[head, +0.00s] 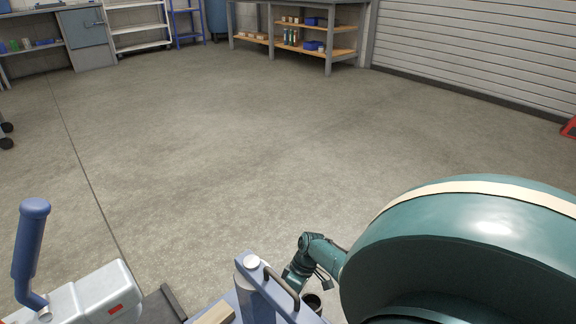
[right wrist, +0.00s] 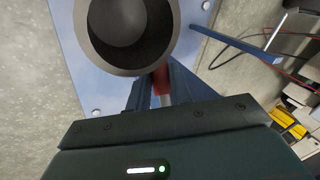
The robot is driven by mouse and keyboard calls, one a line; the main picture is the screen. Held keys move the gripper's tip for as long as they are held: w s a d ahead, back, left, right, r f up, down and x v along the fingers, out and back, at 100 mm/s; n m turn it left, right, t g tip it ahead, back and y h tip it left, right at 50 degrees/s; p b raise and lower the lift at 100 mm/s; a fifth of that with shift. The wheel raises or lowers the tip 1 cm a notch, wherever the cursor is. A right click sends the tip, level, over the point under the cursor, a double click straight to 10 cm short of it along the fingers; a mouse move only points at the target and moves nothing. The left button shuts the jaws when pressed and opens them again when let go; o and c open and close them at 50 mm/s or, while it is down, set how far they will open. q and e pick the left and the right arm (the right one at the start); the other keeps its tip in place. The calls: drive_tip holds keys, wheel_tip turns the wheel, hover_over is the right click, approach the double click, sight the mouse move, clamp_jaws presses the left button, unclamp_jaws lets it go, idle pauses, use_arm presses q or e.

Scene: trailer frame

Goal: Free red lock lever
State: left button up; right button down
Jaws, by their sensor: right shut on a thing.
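The red lock lever (right wrist: 161,78) shows as a short red piece in the right wrist view, just below a wide grey tube end (right wrist: 90,45). My right gripper (right wrist: 163,88) is at the lever, its dark blue fingers on both sides of it, shut on it. A pale metal piece shows below the red between the fingers. The rest of the lever is hidden by the tube and fingers. The lever cannot be made out in the head view. My left gripper is in neither view.
A light blue plate (right wrist: 70,15) with bolts lies behind the tube. In the head view a blue crank handle (head: 31,240) rises from a white housing (head: 95,292) at lower left. A blue post with a black handle (head: 282,284) stands at bottom centre. The floor beyond is open.

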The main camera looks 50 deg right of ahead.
drive_tip(key=shift+s+r+g, duration=0.15)
drive_tip(key=shift+r+g, duration=0.3)
drive_tip(key=shift+g, duration=0.25)
drive_tip(key=shift+s+r+g+b, duration=0.1)
drive_tip(key=shift+r+g+b, duration=0.05)
drive_tip(key=shift+g+b, duration=0.2)
drive_tip(key=shift+s+r+m+g, duration=0.1)
drive_tip(key=shift+r+m+g, duration=0.25)
drive_tip(key=shift+g, duration=0.1)
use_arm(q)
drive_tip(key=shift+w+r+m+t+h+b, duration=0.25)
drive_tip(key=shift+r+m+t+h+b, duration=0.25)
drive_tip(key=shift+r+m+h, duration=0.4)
use_arm(e)
drive_tip(key=shift+s+r+g+y, duration=0.1)
drive_tip(key=shift+r+g+y, duration=0.25)
drive_tip(key=shift+g, duration=0.15)
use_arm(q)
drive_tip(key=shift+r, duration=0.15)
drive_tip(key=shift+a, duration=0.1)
use_arm(e)
drive_tip(key=c, duration=1.3)
unclamp_jaws()
drive_tip(key=shift+o, duration=0.2)
drive_tip(key=shift+r, duration=0.1)
